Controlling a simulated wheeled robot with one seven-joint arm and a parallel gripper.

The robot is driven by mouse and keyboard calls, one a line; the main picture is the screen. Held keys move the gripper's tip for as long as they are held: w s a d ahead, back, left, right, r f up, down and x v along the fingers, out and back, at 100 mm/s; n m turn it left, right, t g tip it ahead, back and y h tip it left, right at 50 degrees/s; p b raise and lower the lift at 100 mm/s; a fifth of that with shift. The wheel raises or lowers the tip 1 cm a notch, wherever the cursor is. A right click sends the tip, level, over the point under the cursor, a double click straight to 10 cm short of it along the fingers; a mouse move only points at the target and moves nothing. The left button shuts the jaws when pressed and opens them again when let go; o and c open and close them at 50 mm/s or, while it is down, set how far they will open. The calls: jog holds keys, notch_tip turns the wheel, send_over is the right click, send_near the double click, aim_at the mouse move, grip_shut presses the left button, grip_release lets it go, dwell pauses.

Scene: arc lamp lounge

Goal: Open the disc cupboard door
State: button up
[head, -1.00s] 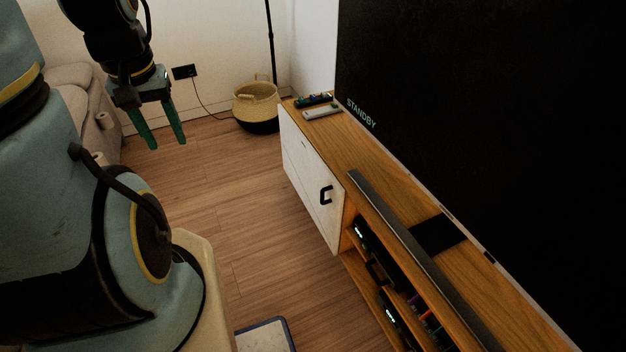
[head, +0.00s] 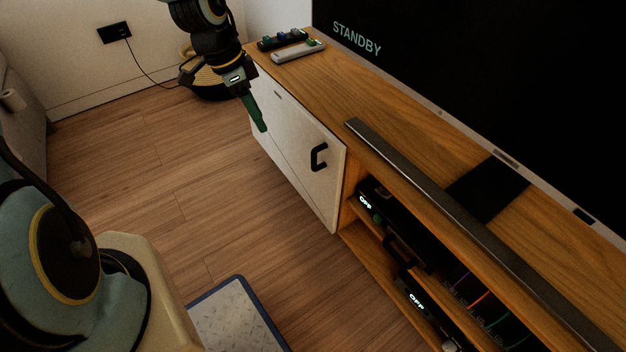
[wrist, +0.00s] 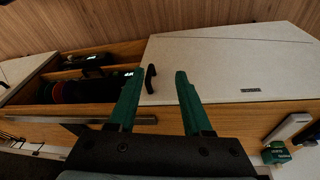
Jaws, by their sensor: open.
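The disc cupboard door (head: 290,165) is a white panel at the left end of the wooden TV unit, and it looks shut. Its black bar handle (head: 319,157) is near the door's right edge. My gripper (head: 261,128) hangs in front of the door's upper part, left of the handle in the head view, and holds nothing. In the wrist view the green fingers of my gripper (wrist: 160,100) are spread apart. The black handle (wrist: 150,78) shows between them, closer to the left finger, with the white door (wrist: 225,65) beyond. I see no contact.
The wooden unit top (head: 330,90) carries a soundbar (head: 460,220), a white remote (head: 298,52) and a dark remote (head: 282,38). A large TV (head: 480,80) stands behind. Open shelves hold devices (head: 400,230).

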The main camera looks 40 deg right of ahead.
aim_at(314, 166)
jog(key=s+d+f+m+b, duration=0.1)
jog(key=s+d+f, duration=0.1)
jog(key=f, duration=0.3)
jog(key=s+d+f+m+b, duration=0.1)
jog(key=s+d+f+b, duration=0.1)
jog(key=d+f, duration=0.2)
jog(key=s+d+f+m+g+b, duration=0.1)
jog(key=s+d+f, duration=0.1)
jog(key=d+f, duration=0.2)
jog(key=shift+s+f+m+h+b, duration=0.3)
jog(key=shift+f+m+h+b, duration=0.1)
jog(key=shift+f, duration=0.4)
jog(key=shift+c, duration=0.3)
grip_shut()
